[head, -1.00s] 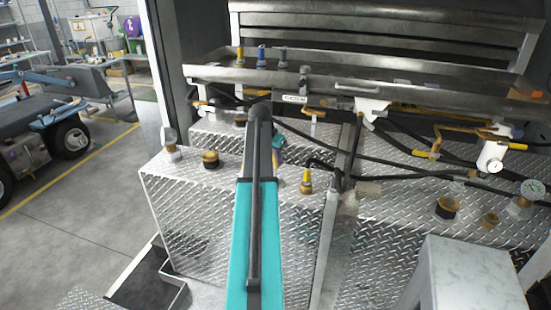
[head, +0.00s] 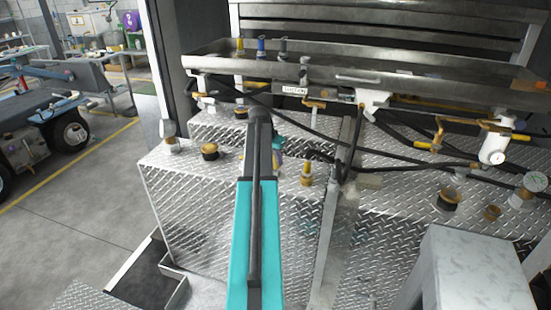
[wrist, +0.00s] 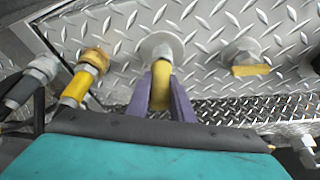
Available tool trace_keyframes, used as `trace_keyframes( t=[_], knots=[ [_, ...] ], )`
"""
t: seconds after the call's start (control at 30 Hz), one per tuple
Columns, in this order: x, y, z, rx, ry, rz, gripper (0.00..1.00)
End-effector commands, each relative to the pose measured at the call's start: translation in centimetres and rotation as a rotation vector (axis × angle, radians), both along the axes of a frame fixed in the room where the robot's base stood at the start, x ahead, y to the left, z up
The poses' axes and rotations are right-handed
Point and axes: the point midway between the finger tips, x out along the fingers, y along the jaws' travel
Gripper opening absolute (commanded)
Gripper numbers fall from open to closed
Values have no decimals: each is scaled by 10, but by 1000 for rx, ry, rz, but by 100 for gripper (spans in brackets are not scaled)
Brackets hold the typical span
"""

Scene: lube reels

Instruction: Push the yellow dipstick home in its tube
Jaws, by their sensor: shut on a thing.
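In the wrist view my gripper (wrist: 160,98) has its two purple fingers closed on the yellow dipstick (wrist: 160,90) handle. The handle's upper end meets a grey metal tube mouth (wrist: 165,62) with a round flange (wrist: 150,45) on the tread-plate tank. How deep the dipstick sits cannot be told, because the fingers and the handle cover the join.
Close by in the wrist view stand a yellow-and-brass fitting (wrist: 85,78), a hose fitting (wrist: 38,72) and a metal fitting with a yellow part (wrist: 245,60). In the head view, a yellow fitting (head: 306,172) and dark-brass cap (head: 210,152) flank my arm. A steel tray (head: 420,83) and black hoses lie behind.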

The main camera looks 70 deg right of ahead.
Motion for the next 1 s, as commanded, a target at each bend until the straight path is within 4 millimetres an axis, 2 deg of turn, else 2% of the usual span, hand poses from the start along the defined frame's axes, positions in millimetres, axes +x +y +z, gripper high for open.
trace_keyframes(
  t=[0.2,0.53,0.57,0.7,1.0],
  knots=[
    [0,0,-11,0,0,0,0],
    [0,0,-12,0,0,0,0],
    [0,0,-12,0,0,0,22],
    [0,0,-12,0,0,0,42],
    [0,0,-12,0,0,0,42]
  ],
)
